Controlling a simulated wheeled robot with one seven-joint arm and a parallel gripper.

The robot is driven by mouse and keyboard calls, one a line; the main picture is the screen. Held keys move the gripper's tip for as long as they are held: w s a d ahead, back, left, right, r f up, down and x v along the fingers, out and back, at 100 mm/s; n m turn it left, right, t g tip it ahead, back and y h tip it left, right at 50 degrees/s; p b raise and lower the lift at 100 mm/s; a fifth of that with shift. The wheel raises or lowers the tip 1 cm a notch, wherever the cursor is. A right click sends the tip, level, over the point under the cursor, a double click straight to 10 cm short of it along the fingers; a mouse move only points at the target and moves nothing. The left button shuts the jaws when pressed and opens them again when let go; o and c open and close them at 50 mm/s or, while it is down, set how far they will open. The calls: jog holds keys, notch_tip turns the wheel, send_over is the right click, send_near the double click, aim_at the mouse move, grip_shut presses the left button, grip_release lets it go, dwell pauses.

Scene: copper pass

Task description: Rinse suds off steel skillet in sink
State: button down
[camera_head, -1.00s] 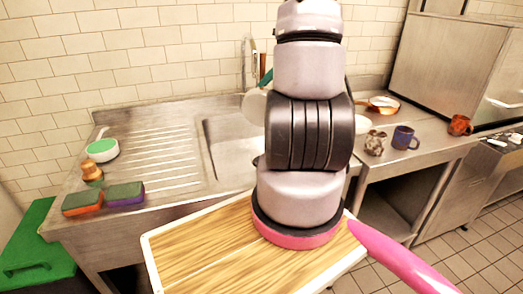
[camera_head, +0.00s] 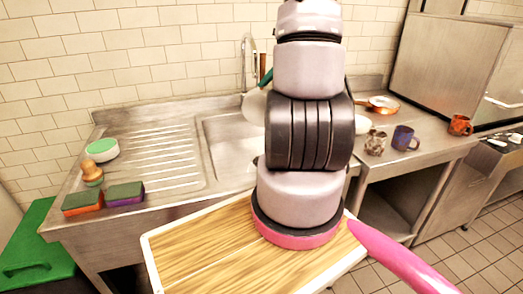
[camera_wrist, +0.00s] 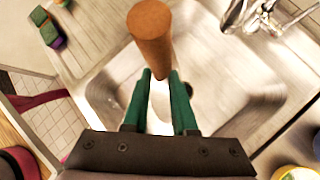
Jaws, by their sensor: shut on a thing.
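My gripper (camera_head: 265,78) is over the sink, mostly hidden behind my arm in the head view. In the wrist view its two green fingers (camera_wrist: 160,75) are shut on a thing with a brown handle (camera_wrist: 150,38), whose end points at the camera. The handle (camera_head: 263,65) also stands above the fingers in the head view. A pale rounded body (camera_head: 254,106) shows below them; it looks like the skillet, but most of it is hidden. I cannot make out suds on it. The sink basin (camera_head: 225,145) is partly hidden; in the wrist view its bottom (camera_wrist: 235,100) looks bare.
The faucet (camera_head: 249,60) stands at the wall; its metal fittings (camera_wrist: 262,15) show in the wrist view. Sponges (camera_head: 125,194), a brush (camera_head: 91,172) and a green-topped round thing (camera_head: 102,150) lie left. Mugs (camera_head: 404,138) and a copper pan (camera_head: 380,105) stand right.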

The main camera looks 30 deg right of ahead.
aim_at(264, 71)
jog(key=shift+r, duration=2.05)
